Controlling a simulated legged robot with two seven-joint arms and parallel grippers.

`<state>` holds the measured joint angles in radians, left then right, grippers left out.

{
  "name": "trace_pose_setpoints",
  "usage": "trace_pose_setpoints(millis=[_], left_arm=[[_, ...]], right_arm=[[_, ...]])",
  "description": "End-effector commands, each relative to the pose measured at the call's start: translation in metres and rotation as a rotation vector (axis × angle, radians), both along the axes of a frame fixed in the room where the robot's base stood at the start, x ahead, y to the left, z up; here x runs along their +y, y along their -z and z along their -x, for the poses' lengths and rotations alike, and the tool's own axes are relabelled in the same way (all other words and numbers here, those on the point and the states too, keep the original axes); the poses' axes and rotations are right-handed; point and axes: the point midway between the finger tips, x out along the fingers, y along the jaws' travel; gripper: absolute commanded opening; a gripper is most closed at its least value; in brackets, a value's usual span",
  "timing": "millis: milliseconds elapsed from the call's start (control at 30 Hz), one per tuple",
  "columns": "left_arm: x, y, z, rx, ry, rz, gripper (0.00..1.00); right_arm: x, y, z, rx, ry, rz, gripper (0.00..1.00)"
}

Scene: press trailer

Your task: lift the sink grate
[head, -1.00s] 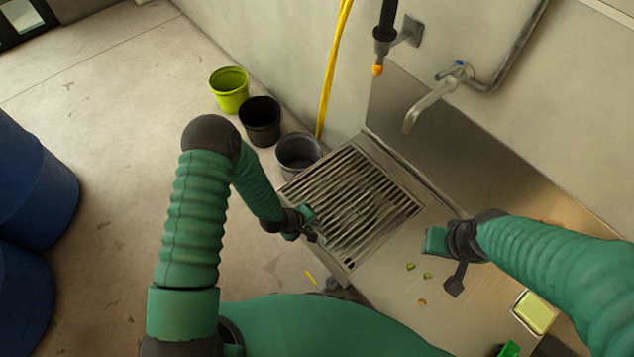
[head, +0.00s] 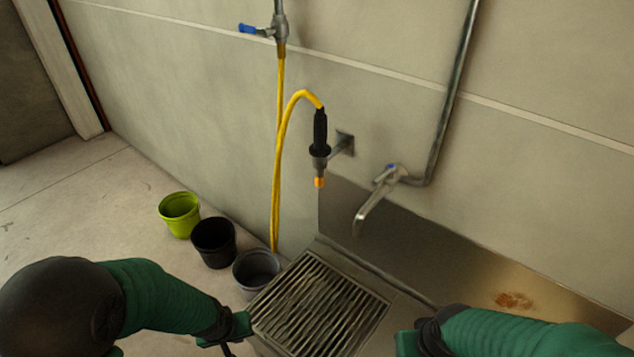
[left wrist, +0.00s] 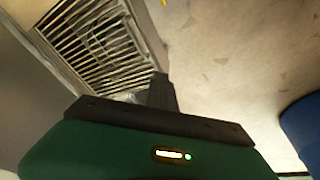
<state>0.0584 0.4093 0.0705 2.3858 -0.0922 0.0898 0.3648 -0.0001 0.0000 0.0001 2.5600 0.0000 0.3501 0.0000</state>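The sink grate (head: 322,300) is a slatted metal panel set in the steel sink counter at the lower middle of the head view. It also shows at the upper left of the left wrist view (left wrist: 95,42). My left gripper (head: 232,340) is at the grate's left edge in the head view; its fingertips run near the bottom of the picture, so contact cannot be told. In the left wrist view a dark finger (left wrist: 160,92) points toward the grate's edge. My right gripper (head: 408,345) is to the right of the grate, its fingers cut off by the frame.
A green pot (head: 180,216), a black pot (head: 214,243) and a grey pot (head: 256,270) stand on the floor left of the grate. A tap (head: 376,200) and a yellow hose (head: 277,180) hang on the wall behind. A blue barrel (left wrist: 302,128) shows in the left wrist view.

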Motion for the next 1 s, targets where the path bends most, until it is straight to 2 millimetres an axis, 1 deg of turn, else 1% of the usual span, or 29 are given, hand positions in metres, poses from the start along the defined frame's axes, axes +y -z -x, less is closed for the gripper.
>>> trace_pose_setpoints(millis=[33, 100, 200, 300, 333, 367, 400, 467, 567, 667, 767, 800, 900, 1000], left_arm=[[0.002, -0.018, 0.008, -0.005, 0.044, -0.022, 0.0], [0.006, -0.036, 0.023, 0.002, 0.104, -0.049, 0.0], [0.007, -0.058, 0.045, 0.012, 0.183, -0.072, 0.0], [0.007, -0.076, 0.065, 0.018, 0.255, -0.085, 0.0], [0.007, -0.089, 0.069, 0.021, 0.267, -0.086, 0.0], [0.007, -0.104, 0.068, 0.024, 0.266, -0.086, 0.0], [0.007, -0.116, 0.067, 0.026, 0.264, -0.086, 0.0], [0.007, -0.133, 0.067, 0.026, 0.263, -0.086, 0.0], [0.007, -0.164, 0.066, 0.025, 0.262, -0.086, 0.0], [0.007, -0.202, 0.066, 0.024, 0.262, -0.086, 0.0], [0.007, -0.25, 0.066, 0.024, 0.262, -0.086, 0.0], [0.007, -0.271, 0.066, 0.023, 0.261, -0.086, 0.0], [0.007, -0.317, 0.066, 0.024, 0.261, -0.086, 0.0], [0.007, -0.342, 0.066, 0.024, 0.261, -0.086, 0.0]], right_arm=[[0.0, 0.001, 0.0, 0.0, 0.0, 0.0, 0.36], [0.0, 0.002, 0.0, 0.0, 0.0, 0.0, 0.36], [0.0, 0.003, 0.0, 0.0, 0.0, 0.0, 0.36], [0.0, 0.004, 0.0, 0.0, 0.0, 0.0, 0.36], [0.0, -0.008, 0.0, 0.001, 0.0, 0.0, 0.36], [0.0, -0.025, 0.001, 0.002, 0.0, 0.0, 0.36], [0.0, -0.038, 0.0, 0.0, 0.0, 0.0, 0.36], [0.0, -0.055, -0.001, -0.001, 0.0, 0.0, 0.36], [0.0, -0.087, 0.0, -0.001, 0.0, 0.0, 0.36], [0.0, -0.124, 0.0, 0.0, 0.0, 0.0, 0.36], [0.0, -0.172, 0.0, 0.0, 0.0, 0.0, 0.36], [0.0, -0.193, 0.0, 0.0, 0.0, 0.0, 0.36], [0.0, -0.239, -0.001, -0.001, 0.0, 0.0, 0.36], [0.0, -0.264, -0.001, -0.001, 0.0, 0.0, 0.36]])
